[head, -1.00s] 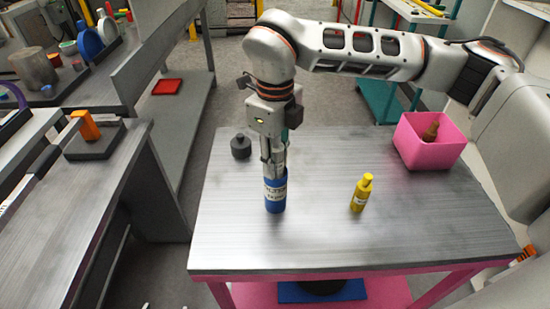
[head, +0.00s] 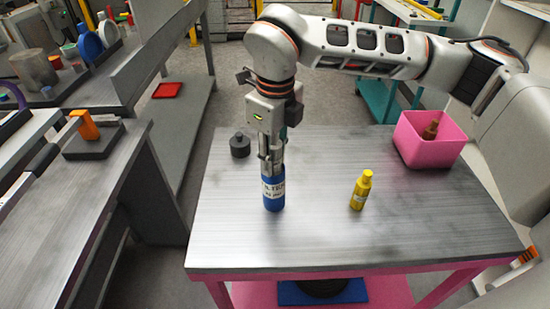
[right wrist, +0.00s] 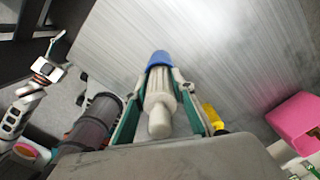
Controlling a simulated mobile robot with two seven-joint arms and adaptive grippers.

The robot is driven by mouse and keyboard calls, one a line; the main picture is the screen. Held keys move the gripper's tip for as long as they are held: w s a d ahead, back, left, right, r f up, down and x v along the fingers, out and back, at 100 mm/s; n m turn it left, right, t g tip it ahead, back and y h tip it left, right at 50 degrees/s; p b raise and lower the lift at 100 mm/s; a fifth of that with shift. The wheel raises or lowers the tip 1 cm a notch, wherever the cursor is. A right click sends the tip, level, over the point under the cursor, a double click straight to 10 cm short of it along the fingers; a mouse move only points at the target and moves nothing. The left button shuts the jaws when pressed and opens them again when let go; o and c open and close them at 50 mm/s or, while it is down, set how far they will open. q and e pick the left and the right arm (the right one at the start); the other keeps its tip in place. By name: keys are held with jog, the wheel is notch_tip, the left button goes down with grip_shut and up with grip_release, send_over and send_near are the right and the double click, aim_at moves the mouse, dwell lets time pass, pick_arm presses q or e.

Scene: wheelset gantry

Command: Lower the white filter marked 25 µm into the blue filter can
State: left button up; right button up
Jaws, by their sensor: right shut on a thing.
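The blue filter can (head: 273,198) stands upright on the metal tabletop in the head view, with a white printed label. It also shows beyond the fingers in the right wrist view (right wrist: 159,58). My right gripper (head: 271,166) points down at the can's mouth. It is shut on the white filter (right wrist: 159,103), whose near end shows between the fingers. The filter's far end meets the can's mouth; how deep it sits is hidden. Its 25 µm mark cannot be read. My left gripper (right wrist: 50,58) shows small at the left of the right wrist view; its opening is unclear.
A dark grey knobbed piece (head: 240,147) stands behind left of the can. A yellow bottle (head: 361,191) stands to its right, and a pink bin (head: 425,148) at the back right. The table's (head: 320,240) front and right parts are clear.

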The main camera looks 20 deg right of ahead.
aim_at(274, 176)
jog(key=f, duration=0.1)
jog(key=s+f, duration=0.1)
jog(key=f, duration=0.1)
jog(key=shift+f+g, duration=0.3)
jog(key=o, duration=1.1)
jog(key=shift+o, duration=0.9)
jog(key=shift+w+f, duration=0.25)
jog(key=shift+w, duration=0.45)
jog(key=shift+s+r, duration=0.3)
jog(key=shift+r, duration=0.05)
jog(key=shift+c, duration=0.5)
jog(key=shift+w+d, duration=0.1)
jog(key=shift+r, duration=0.3)
notch_tip(274, 176, up, 11)
jog(key=shift+r, duration=0.35)
